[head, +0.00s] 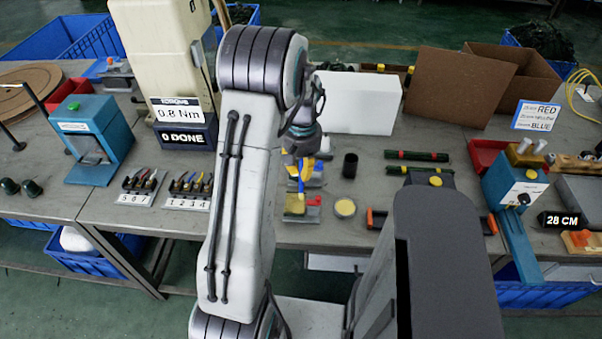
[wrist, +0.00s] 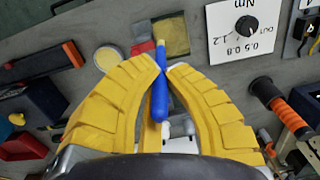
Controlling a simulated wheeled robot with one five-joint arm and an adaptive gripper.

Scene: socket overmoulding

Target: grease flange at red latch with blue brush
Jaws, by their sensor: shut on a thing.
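My gripper (head: 299,160) has yellow fingers, also large in the wrist view (wrist: 164,72), and is shut on the blue brush (wrist: 160,98). The brush's pale tip points away from the fingers. In the wrist view the tip overlaps the near-left part of a yellowish square flange face (wrist: 178,38); I cannot tell whether it touches. A red latch (wrist: 143,48) sits at the left of that face. In the head view the yellow flange (head: 294,207) and red latch (head: 314,201) are below the gripper. A round tin of pale yellow grease (head: 345,207) stands to their right.
A black cylinder (head: 350,165) stands behind the tin. Red-banded and green-banded rods (head: 417,155) lie to the right. A torque dial (wrist: 245,25) is beside the flange in the wrist view. A white box (head: 358,103) stands behind. Rows of small tools (head: 188,190) lie left.

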